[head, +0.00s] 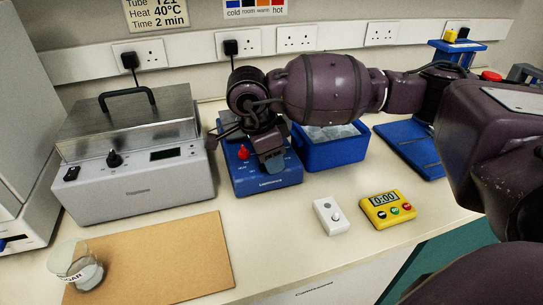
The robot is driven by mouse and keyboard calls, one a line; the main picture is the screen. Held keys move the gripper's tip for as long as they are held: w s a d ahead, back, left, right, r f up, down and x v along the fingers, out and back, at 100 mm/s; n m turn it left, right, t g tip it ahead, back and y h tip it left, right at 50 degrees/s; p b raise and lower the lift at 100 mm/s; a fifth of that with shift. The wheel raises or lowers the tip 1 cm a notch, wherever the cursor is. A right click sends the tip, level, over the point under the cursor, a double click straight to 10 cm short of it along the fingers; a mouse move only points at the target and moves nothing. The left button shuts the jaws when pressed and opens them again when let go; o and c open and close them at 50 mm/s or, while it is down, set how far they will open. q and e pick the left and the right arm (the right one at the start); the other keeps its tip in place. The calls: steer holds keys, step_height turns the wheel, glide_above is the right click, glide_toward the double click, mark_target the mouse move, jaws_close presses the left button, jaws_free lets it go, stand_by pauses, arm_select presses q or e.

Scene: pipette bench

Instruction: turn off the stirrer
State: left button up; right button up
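A blue bench device (262,184), which looks like the stirrer, stands near the middle of the bench. A red knob (242,153) shows on the left of its front panel. My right gripper (273,160) reaches in from the right and points down over the right part of this panel, beside the knob. The gripper and wrist hide much of the device's top. Whether the fingertips touch the panel, and whether they are apart, I cannot tell. My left gripper is not in view.
A grey lidded bath (140,188) stands left. A cork board (160,258) bears a glass beaker (77,267). A blue ice tub (331,155) stands right of the device. A white button box (331,217) and yellow timer (388,210) lie in front. Bench before the device is clear.

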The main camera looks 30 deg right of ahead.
mark_target(260, 168)
steer(key=shift+o, duration=0.8)
steer(key=p+v, duration=0.1)
steer(key=v, duration=0.9)
steer(key=shift+r, duration=0.4)
steer(key=shift+a, duration=0.15)
